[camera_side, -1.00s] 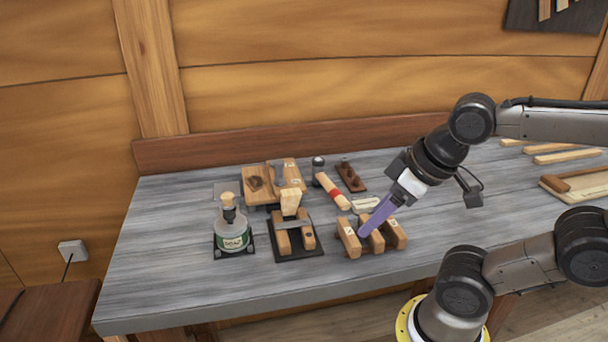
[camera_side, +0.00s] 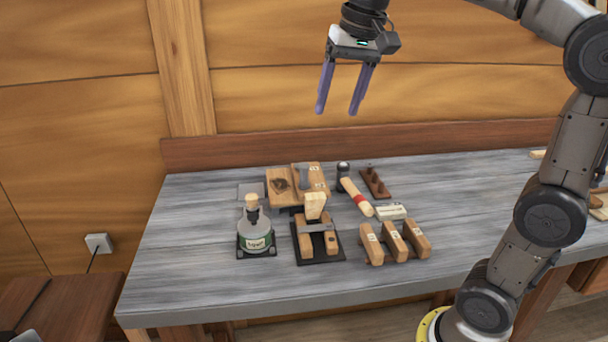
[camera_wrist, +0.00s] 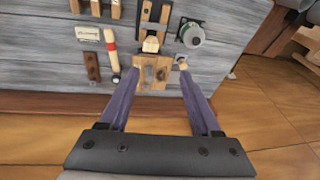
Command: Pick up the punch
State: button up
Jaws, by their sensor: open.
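My gripper (camera_side: 338,110) is open and empty, high above the back of the bench, fingers pointing down. In the wrist view its two purple fingers (camera_wrist: 158,74) are spread wide. I cannot tell for sure which object is the punch. A wooden-handled tool with a red band (camera_side: 356,197) lies on the bench; it also shows in the wrist view (camera_wrist: 111,50). A small dark brown rack with pegs (camera_side: 375,182) stands beside it. A wooden block (camera_side: 283,190) with a grey metal piece on it stands to the left; it also shows in the wrist view (camera_wrist: 148,78).
A bottle with a green label (camera_side: 256,232) stands at the left of the grey bench (camera_side: 190,240). A wooden fixture on a black base (camera_side: 318,236), a small pale box (camera_side: 390,211) and several labelled wooden blocks (camera_side: 395,243) stand at the front. The bench's left side is clear.

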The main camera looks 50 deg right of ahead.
jog(key=w+d+m, duration=0.1)
jog(key=w+d, duration=0.2)
jog(key=w, duration=0.3)
jog(key=m+g, duration=0.2)
jog(key=g, duration=0.1)
send_over(304, 164)
notch_tip(304, 164, down, 11)
jog(key=f, duration=0.7)
jog(key=shift+s+a+f, duration=0.1)
jog(key=shift+a+f, duration=0.15)
jog(key=shift+f, duration=0.15)
jog(key=shift+d+f, duration=0.15)
jog(key=shift+f, duration=2.65)
grip_shut()
